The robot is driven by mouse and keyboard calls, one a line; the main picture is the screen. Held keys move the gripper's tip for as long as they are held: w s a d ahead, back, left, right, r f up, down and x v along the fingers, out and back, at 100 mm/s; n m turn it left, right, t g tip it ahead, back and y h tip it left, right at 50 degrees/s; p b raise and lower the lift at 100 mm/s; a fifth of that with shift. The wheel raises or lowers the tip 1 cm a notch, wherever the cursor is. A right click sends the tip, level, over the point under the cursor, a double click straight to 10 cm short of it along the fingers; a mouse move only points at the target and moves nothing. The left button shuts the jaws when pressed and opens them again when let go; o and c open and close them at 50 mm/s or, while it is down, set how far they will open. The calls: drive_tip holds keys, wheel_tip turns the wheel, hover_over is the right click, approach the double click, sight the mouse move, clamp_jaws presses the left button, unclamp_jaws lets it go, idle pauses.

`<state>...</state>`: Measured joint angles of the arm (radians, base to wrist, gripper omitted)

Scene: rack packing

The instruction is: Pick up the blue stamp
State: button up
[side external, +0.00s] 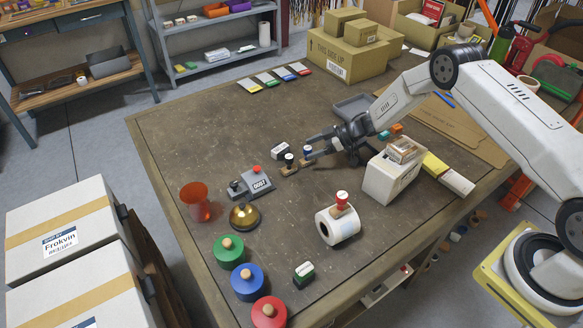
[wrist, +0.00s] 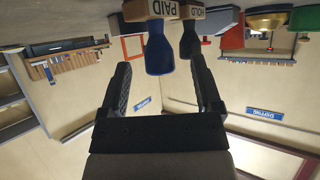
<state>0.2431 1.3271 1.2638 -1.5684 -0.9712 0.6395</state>
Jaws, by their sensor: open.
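The blue stamp (side external: 308,151) stands upright on the table; in the side view it is partly covered by my gripper. In the wrist view its blue handle (wrist: 158,52) and its wooden block lettered PAID appear upside down. My gripper (side external: 313,147) is open and reaches in low from the right. In the wrist view the gap between its fingertips (wrist: 161,65) lines up with the blue handle, which sits at the tips with no clear contact. A black stamp (side external: 289,160) lettered HOLD stands close beside; its handle (wrist: 190,42) shows near one fingertip.
A grey date stamper (side external: 252,184), a brass bell (side external: 244,216) and a red cup (side external: 195,202) stand to the left. A paper roll with a red stamp on top (side external: 338,224) is in front. A white box (side external: 389,178) stands right. The table behind is mostly clear.

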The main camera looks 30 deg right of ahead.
drive_tip(key=shift+w+a, duration=0.1)
drive_tip(key=shift+a, duration=0.05)
idle(0.3)
clamp_jaws()
drive_tip(key=shift+r, duration=0.1)
wheel_tip(320, 180, up, 10)
idle(0.9)
idle(0.4)
